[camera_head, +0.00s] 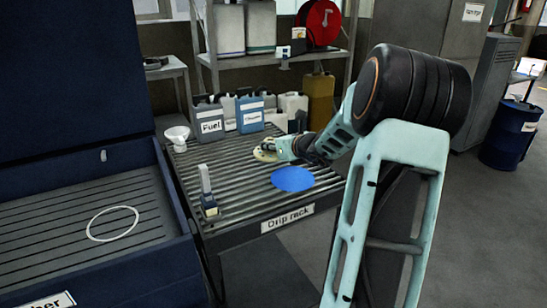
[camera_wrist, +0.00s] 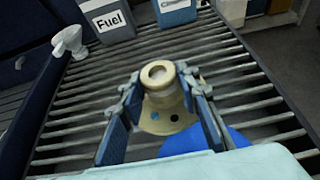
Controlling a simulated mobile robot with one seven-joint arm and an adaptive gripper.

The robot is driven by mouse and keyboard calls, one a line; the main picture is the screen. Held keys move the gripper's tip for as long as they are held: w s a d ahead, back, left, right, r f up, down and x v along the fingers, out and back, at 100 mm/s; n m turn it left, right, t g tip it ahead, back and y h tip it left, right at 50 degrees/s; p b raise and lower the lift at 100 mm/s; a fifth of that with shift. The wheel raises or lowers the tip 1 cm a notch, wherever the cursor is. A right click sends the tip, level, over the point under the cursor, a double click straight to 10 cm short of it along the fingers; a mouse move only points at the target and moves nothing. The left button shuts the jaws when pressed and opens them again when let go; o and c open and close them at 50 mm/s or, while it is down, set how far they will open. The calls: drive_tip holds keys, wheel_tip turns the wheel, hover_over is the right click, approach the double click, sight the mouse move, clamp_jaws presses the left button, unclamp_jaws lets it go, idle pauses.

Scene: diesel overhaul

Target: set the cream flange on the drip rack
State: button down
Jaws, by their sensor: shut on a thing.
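The cream flange (camera_wrist: 158,112) is a round disc with bolt holes and a raised hub. In the wrist view it stands hub up between the two fingers of my gripper (camera_wrist: 160,100), which is shut on it. In the head view the flange (camera_head: 265,154) is at the tip of my gripper (camera_head: 280,149), over the slats of the drip rack (camera_head: 244,178). The rack carries a "Drip rack" label on its front edge. I cannot tell whether the flange touches the slats. My fingers hide part of its sides.
A flat blue disc (camera_head: 293,179) lies on the rack, nearer the front. Several jugs, one labelled Fuel (camera_head: 209,122), stand at the back with a white funnel (camera_head: 177,137). A small upright tool (camera_head: 208,191) is at front left. A blue washer basin (camera_head: 100,262) adjoins left.

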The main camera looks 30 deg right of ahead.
sight(275, 154)
drive_tip(key=shift+w+d+f, duration=0.45)
drive_tip(key=shift+d+f, duration=0.05)
drive_tip(key=shift+f, duration=0.2)
drive_tip(key=shift+f+b, duration=0.55)
drive_tip(key=shift+f, duration=1)
drive_tip(key=shift+f, duration=0.1)
drive_tip(key=shift+f, duration=0.15)
drive_tip(key=c, duration=1.4)
unclamp_jaws()
drive_tip(key=shift+c, duration=0.2)
drive_tip(key=shift+s+d+r, duration=0.1)
drive_tip(key=shift+s+r, duration=0.1)
drive_tip(key=shift+r, duration=0.1)
drive_tip(key=p+v, duration=0.1)
drive_tip(key=v, duration=1)
drive_tip(key=shift+s, duration=0.3)
